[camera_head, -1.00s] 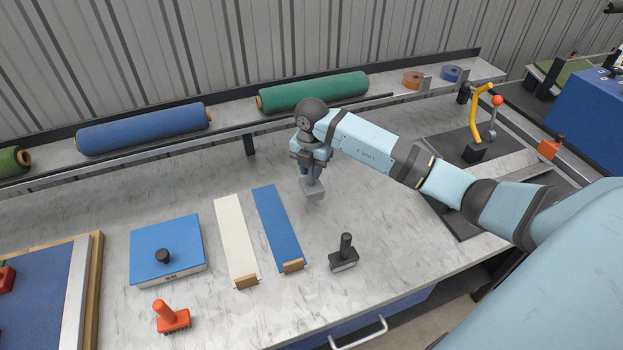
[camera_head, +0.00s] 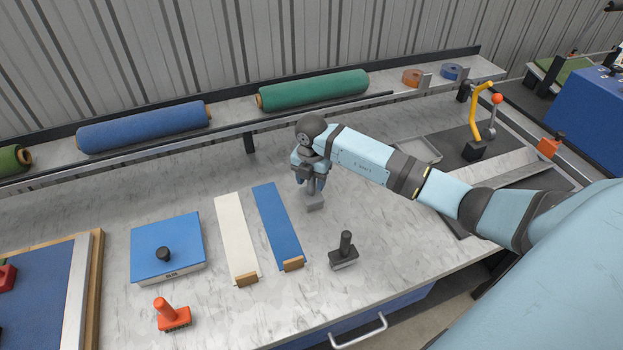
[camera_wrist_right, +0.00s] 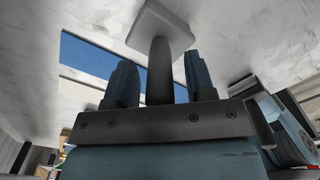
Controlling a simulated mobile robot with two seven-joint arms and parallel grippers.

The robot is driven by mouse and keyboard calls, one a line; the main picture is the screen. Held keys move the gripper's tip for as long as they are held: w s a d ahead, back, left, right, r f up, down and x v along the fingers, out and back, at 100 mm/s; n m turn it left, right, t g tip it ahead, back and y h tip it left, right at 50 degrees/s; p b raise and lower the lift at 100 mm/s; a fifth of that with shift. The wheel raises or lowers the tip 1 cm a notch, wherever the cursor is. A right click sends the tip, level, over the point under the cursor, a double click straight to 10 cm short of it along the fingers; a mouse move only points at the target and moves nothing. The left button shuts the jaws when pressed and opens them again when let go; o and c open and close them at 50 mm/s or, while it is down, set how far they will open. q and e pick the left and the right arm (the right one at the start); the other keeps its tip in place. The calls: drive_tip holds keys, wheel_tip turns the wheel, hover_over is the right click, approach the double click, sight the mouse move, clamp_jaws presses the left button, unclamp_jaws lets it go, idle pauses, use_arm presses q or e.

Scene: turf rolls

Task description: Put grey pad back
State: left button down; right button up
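The grey pad (camera_head: 314,203) is a light grey block on a dark upright stem, at the middle of the bench, right of the blue strip. Its base (camera_wrist_right: 163,24) and stem (camera_wrist_right: 160,72) show in the right wrist view. My right gripper (camera_head: 314,186) points down over it. In the right wrist view the two fingers (camera_wrist_right: 161,82) stand on either side of the stem, with a gap on each side, so the gripper is open around it. The pad looks to be at or very near the bench top; exact contact is unclear. My left gripper is not in view.
A white strip (camera_head: 235,237) and blue strip (camera_head: 277,225) lie left of the pad. A dark-handled brush (camera_head: 344,254) stands nearer the front edge. A blue block (camera_head: 186,232), an orange brush (camera_head: 171,316) and a rail with rolls (camera_head: 312,89) are around. Bench right of the pad is partly clear.

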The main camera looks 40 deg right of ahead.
drive_tip(key=shift+r, duration=0.3)
wheel_tip(320, 180, up, 12)
drive_tip(key=shift+f+b, duration=0.1)
drive_tip(key=shift+b, duration=0.7)
